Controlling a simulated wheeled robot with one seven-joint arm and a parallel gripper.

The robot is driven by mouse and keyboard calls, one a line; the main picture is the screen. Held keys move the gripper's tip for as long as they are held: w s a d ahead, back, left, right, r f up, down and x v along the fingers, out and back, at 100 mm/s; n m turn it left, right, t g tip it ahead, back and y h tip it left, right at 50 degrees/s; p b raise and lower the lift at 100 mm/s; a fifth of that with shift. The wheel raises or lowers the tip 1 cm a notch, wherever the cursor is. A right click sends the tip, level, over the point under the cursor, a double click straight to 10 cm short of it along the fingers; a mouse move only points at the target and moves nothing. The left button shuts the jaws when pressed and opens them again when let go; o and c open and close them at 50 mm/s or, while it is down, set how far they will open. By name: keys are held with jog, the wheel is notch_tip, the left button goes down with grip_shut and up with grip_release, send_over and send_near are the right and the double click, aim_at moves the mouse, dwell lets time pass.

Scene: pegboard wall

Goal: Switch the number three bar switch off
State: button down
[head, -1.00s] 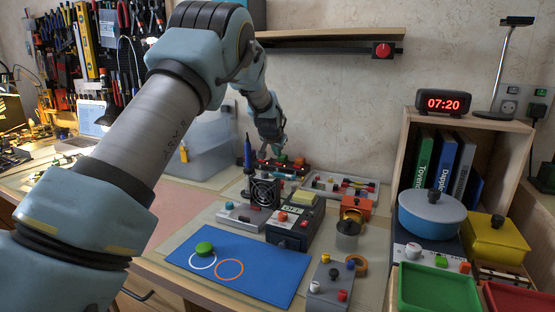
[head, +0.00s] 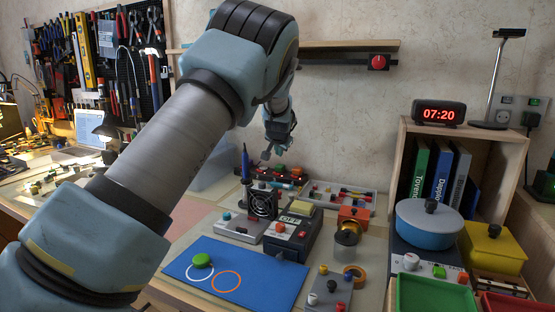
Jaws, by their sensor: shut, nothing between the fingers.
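A dark bar with a row of small coloured switches (head: 272,181) lies at the back of the bench, near the wall. Green and orange-red parts show at its right half. My gripper (head: 270,156) is above the bar's left-middle part, pointing down, shut and empty, with a small gap to the bar. The switch numbers and the on or off position of each switch are too small to read. The blue pen-like tool and the black fan partly hide the front of the bar.
A blue upright tool (head: 246,165) and a black fan (head: 263,203) stand just in front of the bar. A grey tray of parts (head: 340,197) lies to its right. A shelf with a red knob (head: 378,62) juts from the wall above. A blue mat (head: 260,262) lies in front.

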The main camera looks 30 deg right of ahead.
jog(key=p, duration=0.2)
send_over(276, 174)
jog(key=s, duration=0.3)
jog(key=f, duration=0.6)
jog(key=shift+w, duration=0.25)
jog(key=shift+w+a+f, duration=0.2)
jog(key=shift+f, duration=0.35)
jog(key=shift+w+a+f, duration=0.15)
jog(key=shift+f, duration=0.35)
jog(key=shift+w+f, duration=0.1)
jog(key=shift+f, duration=0.25)
jog(key=shift+w+a+f, duration=0.1)
jog(key=shift+a+f, duration=0.05)
jog(key=shift+f, duration=0.15)
